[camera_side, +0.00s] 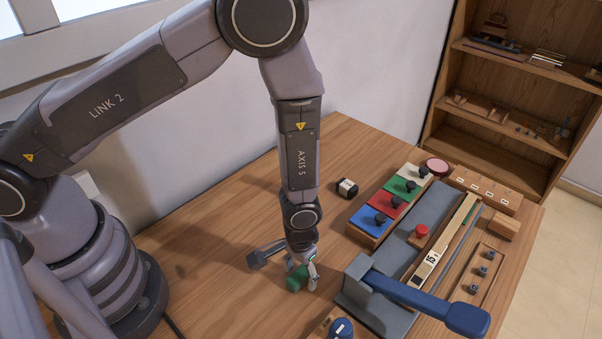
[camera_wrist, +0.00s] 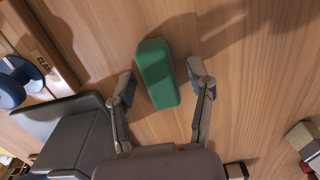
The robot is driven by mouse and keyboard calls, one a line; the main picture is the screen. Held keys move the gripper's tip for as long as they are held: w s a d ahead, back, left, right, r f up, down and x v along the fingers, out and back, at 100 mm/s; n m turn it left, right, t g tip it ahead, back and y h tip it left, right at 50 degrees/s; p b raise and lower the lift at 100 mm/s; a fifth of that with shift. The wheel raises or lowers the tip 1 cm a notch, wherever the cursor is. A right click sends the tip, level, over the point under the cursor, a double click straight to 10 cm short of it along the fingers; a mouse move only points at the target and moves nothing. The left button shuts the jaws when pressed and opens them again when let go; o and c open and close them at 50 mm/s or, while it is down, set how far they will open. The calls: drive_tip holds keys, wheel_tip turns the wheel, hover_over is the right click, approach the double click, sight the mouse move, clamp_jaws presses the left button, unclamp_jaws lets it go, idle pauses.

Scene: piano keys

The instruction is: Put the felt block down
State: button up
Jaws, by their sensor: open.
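The green felt block (camera_wrist: 157,73) shows between the two fingertips of my gripper (camera_wrist: 161,79) in the wrist view, with wood tabletop around it. My gripper is open, with a gap on each side of the block, narrower at the left finger. In the side view the block (camera_side: 297,278) is low at the fingertips of my gripper (camera_side: 303,283), close to the tabletop, and partly hidden by a finger. It looks to rest on the table, though its underside is hidden.
A grey fixture (camera_side: 352,292) with a blue lever (camera_side: 425,302) stands right of my gripper. Behind it is a rack of coloured pads with black knobs (camera_side: 380,219). A small black-and-white object (camera_side: 347,188) lies behind. A blue knob (camera_side: 341,328) is in front. Tabletop left is clear.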

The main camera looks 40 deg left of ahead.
wheel_tip(320, 180, up, 13)
wheel_tip(320, 180, up, 14)
drive_tip(key=t, duration=0.2)
hover_over(300, 271)
drive_tip(key=w+a, duration=0.1)
drive_tip(key=a, duration=0.7)
drive_tip(key=s+a+r+t, duration=0.3)
drive_tip(key=s+a+r, duration=1)
drive_tip(key=s, duration=0.1)
drive_tip(key=shift+s+a+r+t, duration=0.25)
drive_tip(key=shift+a+r+t, duration=0.05)
drive_tip(key=shift+a+r, duration=0.1)
